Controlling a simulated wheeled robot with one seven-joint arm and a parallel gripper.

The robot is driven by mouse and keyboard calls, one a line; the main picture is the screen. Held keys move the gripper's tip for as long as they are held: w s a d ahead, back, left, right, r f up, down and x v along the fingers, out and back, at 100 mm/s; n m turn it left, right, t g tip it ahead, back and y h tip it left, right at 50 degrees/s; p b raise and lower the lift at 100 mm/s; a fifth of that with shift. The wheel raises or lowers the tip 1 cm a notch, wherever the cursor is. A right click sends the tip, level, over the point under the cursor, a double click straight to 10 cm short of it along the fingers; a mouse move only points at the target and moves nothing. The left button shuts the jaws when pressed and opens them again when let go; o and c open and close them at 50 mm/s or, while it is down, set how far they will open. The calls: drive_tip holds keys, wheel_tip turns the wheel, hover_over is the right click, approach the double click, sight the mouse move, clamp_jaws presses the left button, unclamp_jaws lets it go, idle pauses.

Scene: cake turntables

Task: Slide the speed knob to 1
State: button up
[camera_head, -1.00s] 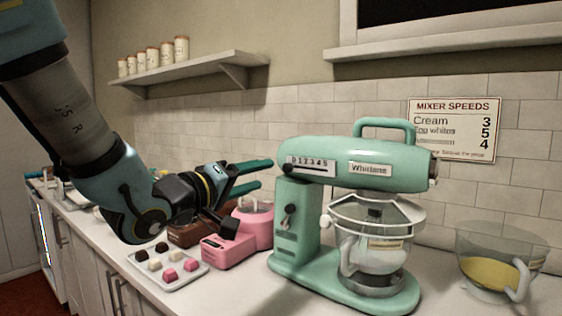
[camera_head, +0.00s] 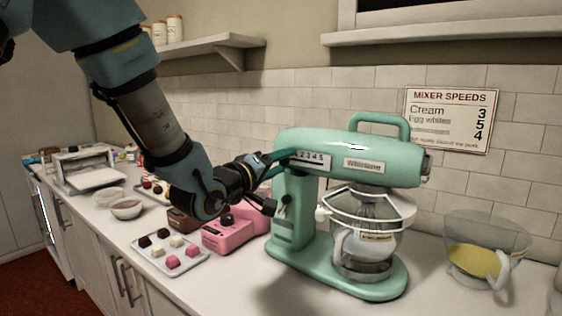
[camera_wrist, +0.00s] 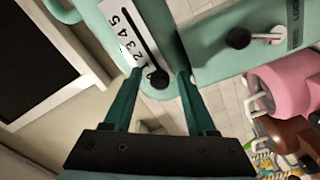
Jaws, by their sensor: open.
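The teal stand mixer (camera_head: 350,153) stands on the counter with a white numbered speed plate (camera_head: 312,160) on its side. In the wrist view the plate (camera_wrist: 128,32) shows numbers up to 5 beside a dark slot. The round black speed knob (camera_wrist: 158,79) sits at the slot's low-number end; its exact mark is partly hidden by a finger. My gripper (camera_head: 283,164) is at the plate's left end. In the wrist view my gripper (camera_wrist: 159,73) is open, its two green fingers on either side of the knob, with visible gaps.
A black lever (camera_wrist: 240,38) is on the mixer's column. A pink appliance (camera_head: 228,235) and a tray of sweets (camera_head: 193,262) stand to the left below my arm. A bowl of yellow mix (camera_head: 475,262) stands right. A speed sign (camera_head: 450,120) hangs on the wall.

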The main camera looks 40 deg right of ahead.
clamp_jaws()
idle(0.3)
idle(1.1)
